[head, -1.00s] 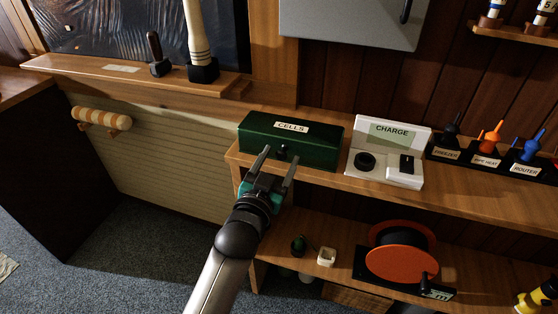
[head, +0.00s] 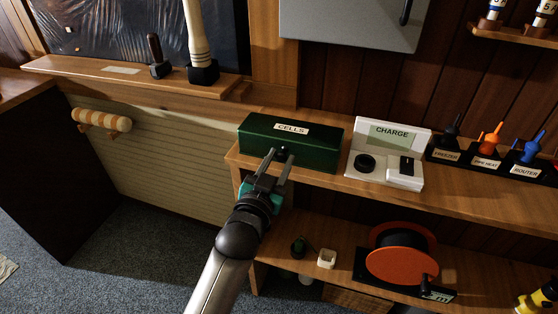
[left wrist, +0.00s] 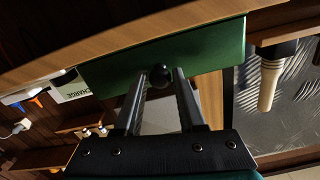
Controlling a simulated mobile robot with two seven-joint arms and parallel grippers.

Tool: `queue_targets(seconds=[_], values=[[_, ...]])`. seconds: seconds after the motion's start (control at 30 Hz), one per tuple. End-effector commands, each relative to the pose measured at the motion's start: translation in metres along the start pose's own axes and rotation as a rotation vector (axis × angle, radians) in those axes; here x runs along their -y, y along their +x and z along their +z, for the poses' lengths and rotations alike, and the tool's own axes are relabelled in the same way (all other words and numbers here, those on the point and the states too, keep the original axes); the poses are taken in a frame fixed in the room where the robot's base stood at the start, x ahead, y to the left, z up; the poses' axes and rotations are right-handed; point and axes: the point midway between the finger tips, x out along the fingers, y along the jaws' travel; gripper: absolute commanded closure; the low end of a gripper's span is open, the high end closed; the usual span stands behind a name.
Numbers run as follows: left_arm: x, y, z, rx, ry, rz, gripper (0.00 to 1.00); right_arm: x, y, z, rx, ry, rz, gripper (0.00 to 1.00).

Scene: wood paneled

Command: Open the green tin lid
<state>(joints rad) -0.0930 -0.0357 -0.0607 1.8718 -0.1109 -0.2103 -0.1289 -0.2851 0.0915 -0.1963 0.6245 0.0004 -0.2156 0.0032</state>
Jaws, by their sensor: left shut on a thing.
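The green tin (head: 310,148), labelled CELLS, stands on the wooden shelf with its lid down. A small dark knob (head: 283,153) sticks out of its front. My left gripper (head: 279,156) is at the front of the tin, its two fingers on either side of the knob and shut on it. In the left wrist view the round black knob (left wrist: 160,76) sits between the fingertips, in front of the green tin's face (left wrist: 205,58). My right gripper is not in view.
A white CHARGE unit (head: 390,153) stands close to the right of the tin, with labelled tool holders (head: 487,157) beyond it. An orange reel (head: 401,263) is on the lower shelf (head: 340,239). A ledge (head: 135,77) with two upright handles is at back left.

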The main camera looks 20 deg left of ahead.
Motion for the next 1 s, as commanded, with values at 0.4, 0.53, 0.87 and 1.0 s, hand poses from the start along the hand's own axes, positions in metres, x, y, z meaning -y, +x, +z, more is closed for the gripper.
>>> queue_targets(seconds=[0.4, 0.53, 0.87, 1.0], values=[[-0.0001, -0.0001, 0.0003, 0.001, 0.0, 0.0, 1.0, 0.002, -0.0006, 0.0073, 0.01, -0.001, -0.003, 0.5], [-0.0001, -0.0001, 0.0003, 0.001, 0.0, 0.0, 1.0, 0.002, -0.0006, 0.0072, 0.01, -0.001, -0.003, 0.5], [-0.0002, -0.0001, 0.0004, 0.001, -0.001, 0.001, 1.0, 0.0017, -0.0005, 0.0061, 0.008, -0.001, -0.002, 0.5], [-0.0002, -0.0001, 0.0002, 0.001, -0.001, 0.001, 1.0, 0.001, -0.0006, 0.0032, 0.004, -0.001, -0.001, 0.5]])
